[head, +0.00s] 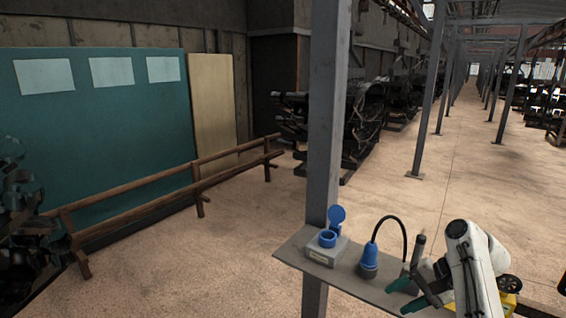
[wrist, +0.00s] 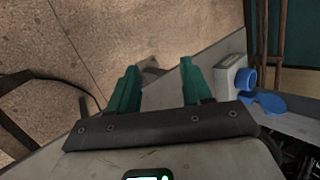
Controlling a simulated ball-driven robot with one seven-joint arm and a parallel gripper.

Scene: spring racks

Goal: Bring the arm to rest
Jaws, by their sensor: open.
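My gripper (head: 406,293) is at the lower right of the head view, over the right part of a grey shelf (head: 290,246). Its green fingers are apart, with nothing between them; they also show spread in the wrist view (wrist: 160,90). My white arm comes in from the right edge. A blue plug (head: 369,262) stands upright on the shelf, left of the gripper and apart from it. Its black cable arches up and goes down behind the gripper, where its end is hidden.
A grey socket box (head: 325,252) with an open blue lid (head: 337,216) sits on the shelf, also in the wrist view (wrist: 231,75). A steel post (head: 324,120) rises at the shelf. A wooden rail (head: 160,205) runs at left. The aisle floor (head: 470,190) behind is clear.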

